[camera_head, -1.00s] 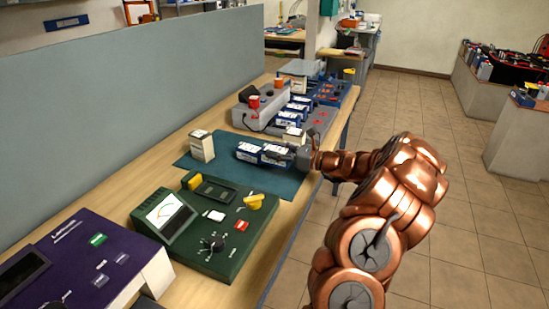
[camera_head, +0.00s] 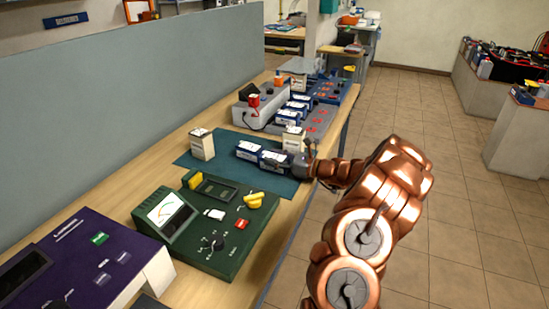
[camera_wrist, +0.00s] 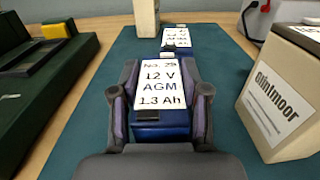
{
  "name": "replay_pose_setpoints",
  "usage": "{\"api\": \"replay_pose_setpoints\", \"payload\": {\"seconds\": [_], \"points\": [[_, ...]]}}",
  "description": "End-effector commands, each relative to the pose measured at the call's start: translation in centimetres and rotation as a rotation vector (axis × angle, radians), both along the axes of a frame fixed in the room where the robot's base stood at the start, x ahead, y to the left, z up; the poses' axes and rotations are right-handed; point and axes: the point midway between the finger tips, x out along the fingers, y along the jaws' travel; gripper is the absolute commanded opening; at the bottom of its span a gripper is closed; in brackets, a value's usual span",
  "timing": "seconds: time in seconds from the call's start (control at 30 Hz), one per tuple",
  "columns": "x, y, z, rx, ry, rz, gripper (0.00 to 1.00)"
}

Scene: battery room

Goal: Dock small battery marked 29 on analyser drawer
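The small battery marked No. 29 (camera_wrist: 163,84) is blue with a white label reading 12 V AGM 1.3 Ah. It lies on the dark green mat (camera_wrist: 72,135), and in the head view it is the nearer blue battery (camera_head: 272,160) beside my gripper. My gripper (camera_wrist: 160,95) has one finger on each side of it; whether the pads touch it I cannot tell. A green instrument (camera_head: 207,240) with a meter, a dark recess and yellow parts stands in front of the mat. A purple unit (camera_head: 85,262) stands at the lower left. No readable name marks either as the analyser.
Another blue battery (camera_wrist: 180,38) lies just beyond. A cream box battery (camera_wrist: 283,95) stands close at the right, and another (camera_head: 202,146) at the mat's left. A grey unit with several batteries (camera_head: 262,105) lies behind. A grey partition (camera_head: 130,90) borders the bench.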

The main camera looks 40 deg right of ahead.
Motion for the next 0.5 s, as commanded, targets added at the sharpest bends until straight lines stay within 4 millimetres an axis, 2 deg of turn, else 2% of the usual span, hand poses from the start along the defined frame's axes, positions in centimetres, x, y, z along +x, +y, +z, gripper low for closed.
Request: {"api": "replay_pose_setpoints", "payload": {"seconds": [0.03,0.2,0.5], "points": [[0.0,0.0,0.04,0.0,0.0,0.0,0.52],[-0.01,0.01,0.02,0.0,0.0,0.0,0.69],[-0.01,0.01,0.05,-0.001,0.001,0.0,0.7]]}}
